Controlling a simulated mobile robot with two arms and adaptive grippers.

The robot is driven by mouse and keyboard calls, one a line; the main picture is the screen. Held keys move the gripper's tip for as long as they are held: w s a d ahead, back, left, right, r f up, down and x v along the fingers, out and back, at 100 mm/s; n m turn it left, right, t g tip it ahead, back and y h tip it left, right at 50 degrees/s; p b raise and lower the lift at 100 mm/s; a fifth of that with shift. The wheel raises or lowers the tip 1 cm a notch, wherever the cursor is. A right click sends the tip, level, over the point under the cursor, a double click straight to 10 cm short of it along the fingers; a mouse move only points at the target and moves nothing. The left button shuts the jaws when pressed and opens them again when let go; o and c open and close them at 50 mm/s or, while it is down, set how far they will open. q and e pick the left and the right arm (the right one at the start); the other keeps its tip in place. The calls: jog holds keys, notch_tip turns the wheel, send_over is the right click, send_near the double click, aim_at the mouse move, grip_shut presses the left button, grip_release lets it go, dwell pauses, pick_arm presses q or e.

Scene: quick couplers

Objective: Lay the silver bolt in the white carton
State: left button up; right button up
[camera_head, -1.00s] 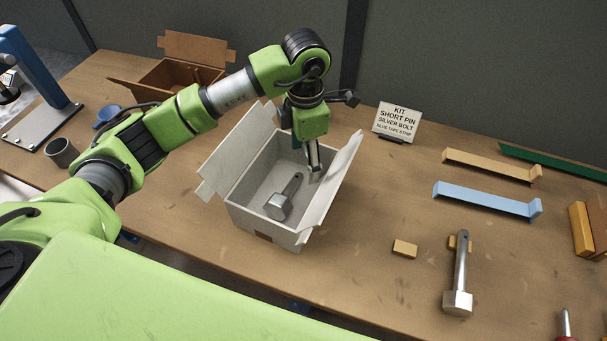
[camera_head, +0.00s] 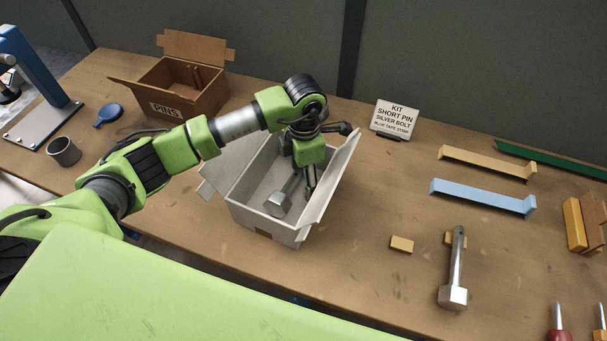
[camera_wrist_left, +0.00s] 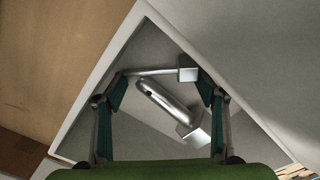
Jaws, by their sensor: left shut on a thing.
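The white carton (camera_head: 238,210) stands open on the table, flaps out. My left gripper (camera_head: 311,190) points down inside its right part, below the rim. In the left wrist view a thin silver bolt with a blocky head (camera_wrist_left: 152,71) spans between the fingertips, and the gripper is shut on it. I cannot tell whether the bolt touches the carton floor. A thicker silver pin with a hole in its end (camera_head: 279,204) lies on the carton floor, left of the gripper; it also shows in the left wrist view (camera_wrist_left: 165,101). My right gripper is out of view.
A long silver pin (camera_head: 455,270) lies right of the carton near a small wooden block (camera_head: 402,244). A blue strip (camera_head: 482,196) and a tan strip (camera_head: 487,162) lie beyond. The kit sign (camera_head: 396,116) and brown PINS box (camera_head: 190,111) stand behind.

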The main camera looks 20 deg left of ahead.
pick_arm(q)
jog(key=o, duration=0.9)
jog(key=shift+r+p, duration=0.2)
jog(key=shift+p, duration=0.1)
jog(key=shift+w+r, duration=0.1)
jog(key=shift+r, duration=0.3)
notch_tip(320, 180, up, 11)
jog(key=b, duration=0.2)
jog(key=shift+b, duration=0.4)
